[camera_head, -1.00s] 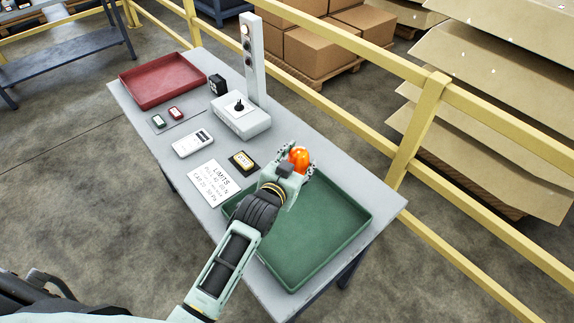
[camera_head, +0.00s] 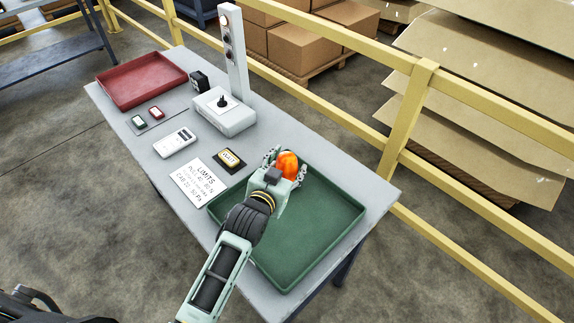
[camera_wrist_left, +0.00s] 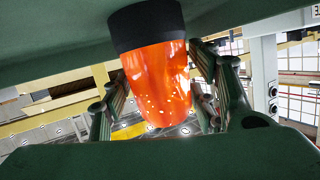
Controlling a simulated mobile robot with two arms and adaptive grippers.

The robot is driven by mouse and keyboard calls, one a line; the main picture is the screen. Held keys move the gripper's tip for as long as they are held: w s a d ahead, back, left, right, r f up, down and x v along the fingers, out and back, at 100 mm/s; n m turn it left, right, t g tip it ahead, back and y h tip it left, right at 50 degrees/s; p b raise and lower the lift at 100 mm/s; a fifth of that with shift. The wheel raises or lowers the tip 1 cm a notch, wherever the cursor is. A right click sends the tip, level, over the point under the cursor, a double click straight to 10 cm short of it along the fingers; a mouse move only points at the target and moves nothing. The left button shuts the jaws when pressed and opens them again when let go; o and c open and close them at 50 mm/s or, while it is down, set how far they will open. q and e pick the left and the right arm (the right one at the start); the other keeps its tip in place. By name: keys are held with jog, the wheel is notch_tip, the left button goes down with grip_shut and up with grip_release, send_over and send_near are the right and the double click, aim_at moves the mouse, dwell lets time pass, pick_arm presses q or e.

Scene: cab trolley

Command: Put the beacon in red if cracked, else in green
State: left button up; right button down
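The orange beacon (camera_head: 288,164) with a black base is between the fingers of my left gripper (camera_head: 287,163), over the back corner of the green tray (camera_head: 325,238). In the left wrist view the beacon (camera_wrist_left: 158,85) has its black base against a green surface at the top. The gripper fingers (camera_wrist_left: 160,90) close in on both its sides. Bright specks show on the dome; I cannot tell whether it is cracked. Whether the base touches the tray is hidden. The red tray (camera_head: 135,99) is empty at the table's far left. My right gripper is not in view.
A tall white post (camera_head: 235,58) rises behind. Yellow railing (camera_head: 405,112) runs behind the table.

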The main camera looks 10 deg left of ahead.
pick_arm(q)
jog(key=shift+o, duration=1)
jog(key=shift+s+r, duration=0.1)
jog(key=shift+r, duration=0.15)
jog(key=b+v, duration=0.1)
jog(key=v, duration=1)
jog(key=shift+s, duration=0.35)
